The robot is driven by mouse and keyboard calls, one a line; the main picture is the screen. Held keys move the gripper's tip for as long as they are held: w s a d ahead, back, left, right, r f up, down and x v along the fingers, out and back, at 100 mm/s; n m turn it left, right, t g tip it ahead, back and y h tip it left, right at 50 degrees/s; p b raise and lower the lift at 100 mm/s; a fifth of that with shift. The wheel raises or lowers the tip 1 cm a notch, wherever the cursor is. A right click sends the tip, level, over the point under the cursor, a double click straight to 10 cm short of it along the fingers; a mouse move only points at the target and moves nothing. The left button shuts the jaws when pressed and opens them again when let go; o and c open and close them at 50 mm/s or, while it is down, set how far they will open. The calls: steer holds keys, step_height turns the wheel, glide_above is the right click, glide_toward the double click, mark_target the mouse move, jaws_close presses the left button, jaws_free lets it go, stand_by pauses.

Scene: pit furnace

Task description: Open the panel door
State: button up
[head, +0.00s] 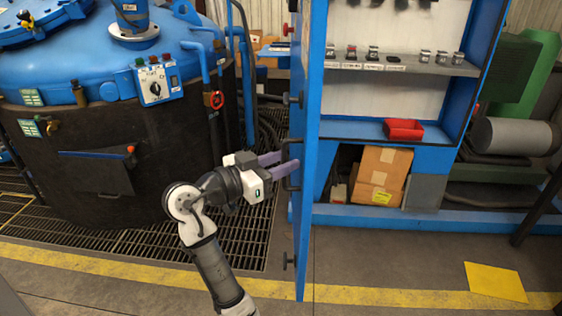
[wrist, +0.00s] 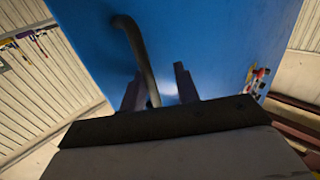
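The blue panel door (head: 306,120) stands swung out from the blue cabinet, seen nearly edge-on in the head view. Its blue face (wrist: 210,45) fills most of the wrist view. A dark bar handle (head: 291,148) is on the door's left side; it also shows in the wrist view (wrist: 138,50). My gripper (head: 279,168) is at this handle. In the wrist view its two fingers (wrist: 160,92) are spread, with the lower handle bar between them, nearer the left finger. A gap shows on the right, and contact on the left is unclear.
The open cabinet has a shelf (head: 400,64) with small parts and a red bin (head: 403,129). Cardboard boxes (head: 383,165) sit below. A large dark-and-blue furnace vessel (head: 110,150) stands left. Floor in front of the door is clear, with a yellow sheet (head: 495,282) at right.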

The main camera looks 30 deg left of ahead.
steer(key=b+v, duration=0.2)
steer(key=v, duration=1.2)
steer(key=shift+d+r, duration=0.1)
steer(key=shift+r, duration=0.05)
